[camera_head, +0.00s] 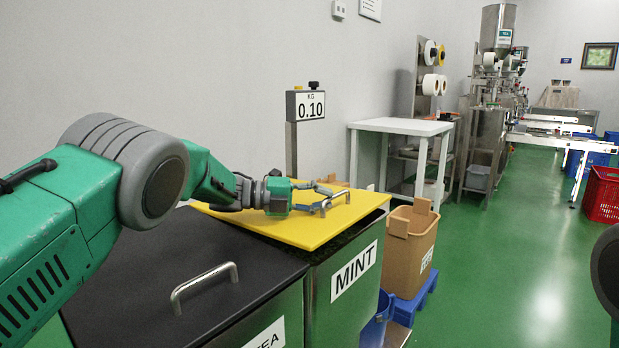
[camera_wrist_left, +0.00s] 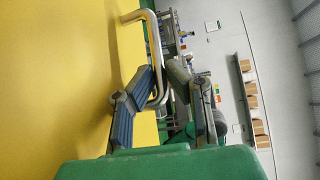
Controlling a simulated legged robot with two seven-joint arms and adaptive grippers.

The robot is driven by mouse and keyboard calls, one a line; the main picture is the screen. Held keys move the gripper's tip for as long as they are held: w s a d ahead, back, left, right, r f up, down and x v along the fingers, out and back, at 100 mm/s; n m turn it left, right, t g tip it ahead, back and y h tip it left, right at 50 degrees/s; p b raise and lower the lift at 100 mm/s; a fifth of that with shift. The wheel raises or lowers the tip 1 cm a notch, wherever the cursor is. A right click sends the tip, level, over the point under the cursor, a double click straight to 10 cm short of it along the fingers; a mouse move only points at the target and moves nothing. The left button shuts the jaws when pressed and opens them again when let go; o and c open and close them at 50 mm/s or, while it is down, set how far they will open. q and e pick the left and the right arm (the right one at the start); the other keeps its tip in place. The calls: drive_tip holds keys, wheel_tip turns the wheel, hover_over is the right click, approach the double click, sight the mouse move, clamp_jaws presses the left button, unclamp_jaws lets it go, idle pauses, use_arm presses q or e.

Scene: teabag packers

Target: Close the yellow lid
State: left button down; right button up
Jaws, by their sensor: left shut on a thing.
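The yellow lid (camera_head: 318,233) lies flat over the MINT bin (camera_head: 340,295). It sits toward the bin's back left, and a strip of dark green contents shows along the bin's right side. The lid has a metal bar handle (camera_head: 338,203). My left gripper (camera_head: 322,203) reaches over the lid from the left and is shut on this handle. In the left wrist view the lid (camera_wrist_left: 65,80) fills the left side, and the gripper's fingers (camera_wrist_left: 160,84) close around the handle (camera_wrist_left: 136,16). My right gripper is not in view.
A black-lidded bin (camera_head: 150,275) with its own handle (camera_head: 205,285) stands in front. A scale display (camera_head: 306,105) reading 0.10 stands behind. A cardboard box (camera_head: 410,245) is right of the MINT bin, with a white table (camera_head: 400,126) beyond.

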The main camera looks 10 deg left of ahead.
sight(319, 215)
use_arm(q)
drive_tip(key=shift+s+d+f+m+y, duration=0.1)
drive_tip(key=shift+d+f+m+y, duration=0.1)
drive_tip(key=shift+f, duration=0.65)
drive_tip(key=shift+s+d+f+m+y, duration=0.1)
drive_tip(key=shift+f+y, duration=0.1)
drive_tip(key=shift+f, duration=0.6)
drive_tip(key=shift+f, duration=0.2)
drive_tip(key=c, duration=1.9)
unclamp_jaws()
drive_tip(key=shift+f, duration=0.1)
drive_tip(key=shift+s+a, duration=0.1)
drive_tip(key=shift+a, duration=0.25)
drive_tip(key=v, duration=1.1)
drive_tip(key=shift+a+r, duration=0.3)
drive_tip(key=shift+a, duration=0.05)
drive_tip(key=shift+d+r, duration=0.15)
drive_tip(key=shift+d, duration=0.2)
drive_tip(key=shift+a, duration=0.1)
